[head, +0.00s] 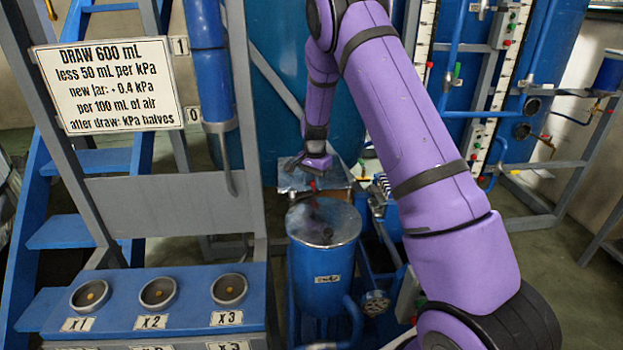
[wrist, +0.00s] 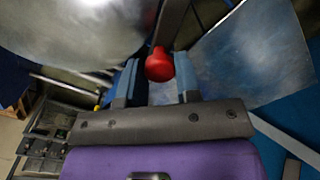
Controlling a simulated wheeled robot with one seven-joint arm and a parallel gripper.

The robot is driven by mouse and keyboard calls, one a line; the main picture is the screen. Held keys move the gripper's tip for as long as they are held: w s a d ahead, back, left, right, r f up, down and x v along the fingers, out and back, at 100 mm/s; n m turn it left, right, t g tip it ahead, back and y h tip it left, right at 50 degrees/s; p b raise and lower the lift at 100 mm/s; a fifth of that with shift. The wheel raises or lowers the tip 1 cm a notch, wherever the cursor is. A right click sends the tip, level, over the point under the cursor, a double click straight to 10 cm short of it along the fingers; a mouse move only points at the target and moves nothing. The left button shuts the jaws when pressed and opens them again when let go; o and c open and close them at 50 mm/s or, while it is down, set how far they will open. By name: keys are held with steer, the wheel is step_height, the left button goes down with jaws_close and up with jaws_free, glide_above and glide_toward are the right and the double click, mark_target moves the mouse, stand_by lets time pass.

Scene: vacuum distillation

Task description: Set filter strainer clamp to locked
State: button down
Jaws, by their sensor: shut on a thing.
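The filter strainer (head: 325,270) is a blue cylindrical vessel with a round metal lid (head: 323,221) in the lower middle of the head view. In the wrist view a large rounded metal surface (wrist: 75,28), probably this lid, fills the upper left. A red knob (wrist: 159,65) on a dark bar (wrist: 172,25) is seen there, apparently the clamp handle. My gripper (wrist: 157,78) has its two blue fingers on either side of the knob and is shut on it. In the head view my gripper (head: 314,178) points down just behind the lid; its fingertips are small there.
A blue box with several round sockets (head: 158,293) stands front left, below a sign (head: 108,86). A blue stair (head: 85,160) is at the left. A valve handwheel (head: 375,303) and pipes are right of the strainer. Metal plate (wrist: 255,60) lies beside the knob.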

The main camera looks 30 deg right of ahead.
steer(key=s+m, duration=0.1)
steer(key=m, duration=0.1)
steer(key=s+m, duration=0.1)
steer(key=shift+s+a+m, duration=0.25)
steer(key=shift+a+m, duration=0.05)
steer(key=shift+m, duration=0.1)
steer(key=s+m, duration=0.1)
steer(key=a+m, duration=0.1)
steer(key=shift+s+m, duration=0.35)
steer(key=shift+m, duration=0.05)
steer(key=s+m, duration=0.1)
steer(key=a+m, duration=0.1)
steer(key=m, duration=0.1)
steer(key=shift+s+a, duration=0.25)
steer(key=shift+s, duration=0.1)
steer(key=shift+s+a+m, duration=0.3)
steer(key=shift+a+m, duration=0.3)
steer(key=shift+m, duration=0.55)
steer(key=shift+s+a+m, duration=0.3)
steer(key=shift+a+m, duration=0.3)
steer(key=shift+m, duration=0.55)
steer(key=c, duration=0.8)
jaws_free()
steer(key=shift+r, duration=0.1)
